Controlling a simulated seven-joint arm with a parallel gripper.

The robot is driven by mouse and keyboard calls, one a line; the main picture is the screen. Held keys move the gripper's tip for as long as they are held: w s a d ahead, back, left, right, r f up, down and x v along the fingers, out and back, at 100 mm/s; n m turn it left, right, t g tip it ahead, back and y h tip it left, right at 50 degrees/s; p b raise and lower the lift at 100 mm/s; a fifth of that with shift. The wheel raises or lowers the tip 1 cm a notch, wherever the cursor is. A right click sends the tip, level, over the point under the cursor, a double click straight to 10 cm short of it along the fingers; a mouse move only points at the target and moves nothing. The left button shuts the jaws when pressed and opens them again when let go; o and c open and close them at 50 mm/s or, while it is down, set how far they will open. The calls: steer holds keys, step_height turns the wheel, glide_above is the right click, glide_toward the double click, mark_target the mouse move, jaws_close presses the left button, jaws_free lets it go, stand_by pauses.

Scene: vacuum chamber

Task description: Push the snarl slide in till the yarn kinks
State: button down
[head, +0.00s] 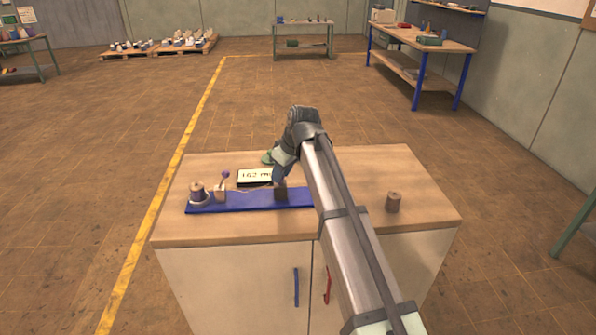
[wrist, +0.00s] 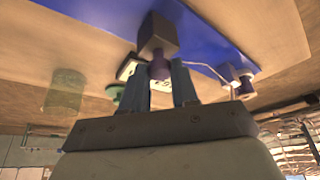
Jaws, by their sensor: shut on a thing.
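A long blue base (head: 232,203) lies on the bench top, and it also shows in the wrist view (wrist: 215,35). The snarl slide is a dark block (head: 281,195) near the right visible part of the base. In the wrist view the block (wrist: 160,35) carries a purple knob (wrist: 158,69). My gripper (head: 280,181) comes down at the block, and its two fingers (wrist: 160,84) are shut on the knob from both sides. Thin pale yarn (head: 240,191) runs left from the block towards a spool (head: 197,193). The base's right end is hidden behind my arm.
A small post with a purple ball (head: 225,174) stands beside the spool. A display (head: 253,176) reading about 162 and a green round piece (head: 267,158) sit behind the base. A loose brown spool (head: 394,202) stands at right. The bench's front right is clear.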

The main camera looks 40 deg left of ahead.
steer(key=shift+s+a, duration=0.6)
steer(key=c, duration=0.9)
jaws_free()
steer(key=shift+o, duration=0.2)
steer(key=v, duration=1.4)
steer(key=shift+f, duration=0.15)
